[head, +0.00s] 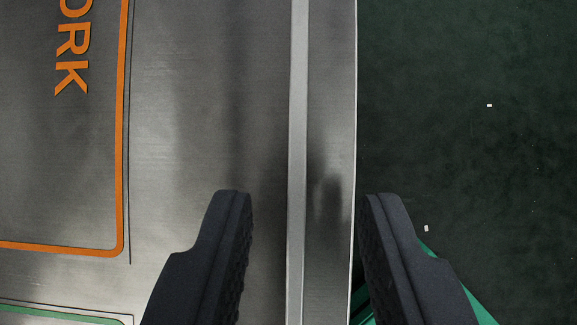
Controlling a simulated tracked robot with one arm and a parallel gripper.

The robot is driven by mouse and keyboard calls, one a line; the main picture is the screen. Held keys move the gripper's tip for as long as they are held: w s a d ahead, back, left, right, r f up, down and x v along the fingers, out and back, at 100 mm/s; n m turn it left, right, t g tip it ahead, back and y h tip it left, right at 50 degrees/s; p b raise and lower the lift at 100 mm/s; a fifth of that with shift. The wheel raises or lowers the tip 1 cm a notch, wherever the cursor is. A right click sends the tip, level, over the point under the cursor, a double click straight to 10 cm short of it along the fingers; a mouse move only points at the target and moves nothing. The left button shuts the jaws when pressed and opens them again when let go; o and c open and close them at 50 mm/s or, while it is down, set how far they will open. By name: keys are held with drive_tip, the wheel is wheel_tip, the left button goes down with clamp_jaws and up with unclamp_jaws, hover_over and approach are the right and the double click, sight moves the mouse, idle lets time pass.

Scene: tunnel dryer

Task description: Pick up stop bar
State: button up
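A long, narrow, light grey bar (298,130), which looks like the stop bar, runs from the top to the bottom of the head view. It lies along a metal surface near that surface's right edge. My gripper (307,197) is open, with one black finger on each side of the bar. Both fingers are apart from the bar, with a wider gap on the right. The right finger overlaps the dark area past the surface's edge. The bar's ends are out of view, and the fingers' height above the surface is hard to tell.
The brushed metal surface (185,120) carries an orange outlined area (122,160) with the letters "ORK" at the left. A green outline shows at the lower left. Dark green floor (460,150) with small white specks lies to the right. A green object (478,302) shows partly behind the right finger.

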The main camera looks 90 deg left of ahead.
sight(294, 207)
drive_tip(key=b+x, duration=0.1)
drive_tip(key=x, duration=0.3)
drive_tip(key=shift+w, duration=0.2)
clamp_jaws()
drive_tip(key=shift+r, duration=0.1)
